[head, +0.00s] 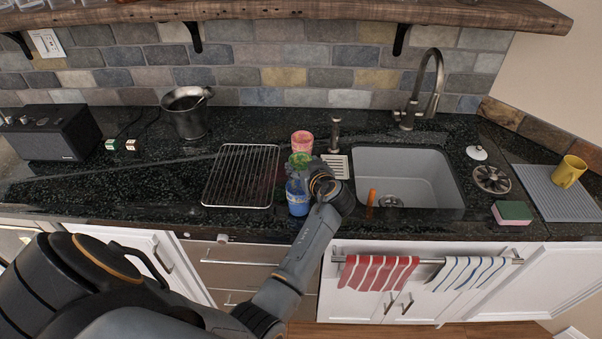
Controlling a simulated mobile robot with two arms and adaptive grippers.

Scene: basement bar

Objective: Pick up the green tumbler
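The green tumbler (300,159) stands on the dark counter between the drying rack and the sink. Only its upper part shows; my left gripper (298,177) covers the rest. A pink-red tumbler (302,141) is just behind it and a blue tumbler (299,202) just in front. The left gripper's dark fingers reach in from the right, at the green tumbler and above the blue one. I cannot tell whether they touch or grip it. My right gripper is not in view.
A wire drying rack (241,176) lies to the left. The sink (407,170) is to the right, with an orange-handled item (371,197) in it. A faucet (425,90) stands behind the sink.

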